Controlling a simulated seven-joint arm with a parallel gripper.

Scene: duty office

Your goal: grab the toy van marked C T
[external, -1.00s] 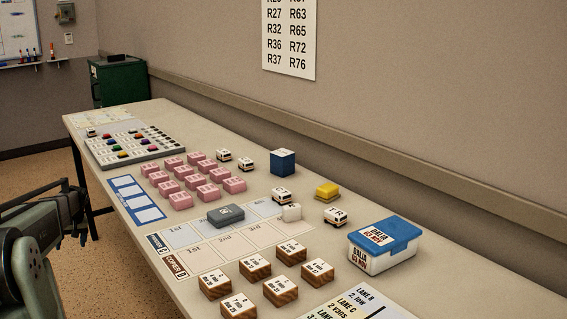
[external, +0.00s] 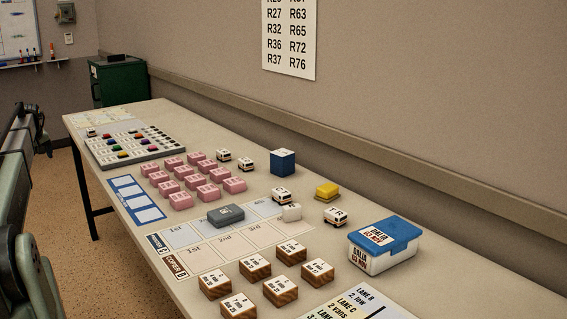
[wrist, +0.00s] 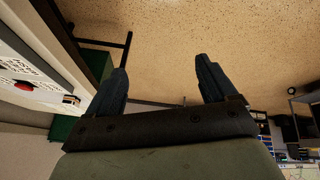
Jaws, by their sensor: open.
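Several small white toy vans stand on the table in the external view: two near the pink blocks (external: 223,155) (external: 245,164), one by the lane cards (external: 282,195), one nearer the blue-lidded box (external: 335,216), and one at the far left end (external: 91,132). The nearest has dark letters on its roof that look like T R; the other markings are too small to read, so I cannot tell which is C T. My gripper (wrist: 162,70) is open and empty, off the table's left side, with floor beyond its fingers. A van also shows at the wrist view's left (wrist: 71,100).
Pink blocks (external: 208,192), a grey block (external: 226,213), wooden blocks (external: 255,267), a blue cube (external: 283,162), a yellow block (external: 327,190) and a blue-lidded box (external: 384,240) crowd the table. A peg tray (external: 135,147) and green cabinet (external: 118,82) are farther back.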

